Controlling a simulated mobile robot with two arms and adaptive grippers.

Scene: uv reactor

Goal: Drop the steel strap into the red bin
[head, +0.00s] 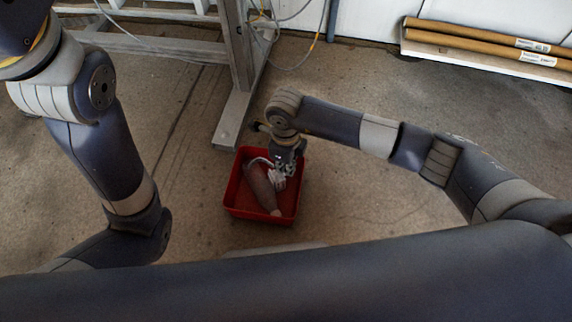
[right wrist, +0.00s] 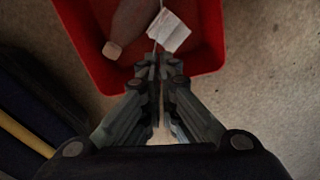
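The red bin (head: 231,203) stands on the concrete floor, and its wall also shows in the right wrist view (right wrist: 212,45). My right gripper (head: 284,172) points down over it. In the right wrist view its fingertips (right wrist: 158,62) are nearly together on a thin pale strip, seen edge-on, which looks like the steel strap (right wrist: 160,6). In the head view a pale curved band, probably the strap (head: 257,160), runs left from the gripper over the bin. Where its far end rests is unclear. My left arm shows at the left, its gripper out of frame.
Inside the bin lie a grey-brown elongated object (head: 259,186) with a pale end and a crumpled white piece (right wrist: 170,30). A metal frame leg (head: 238,105) stands close behind the bin. Cardboard tubes (head: 480,35) lie at the far right. Floor right of the bin is clear.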

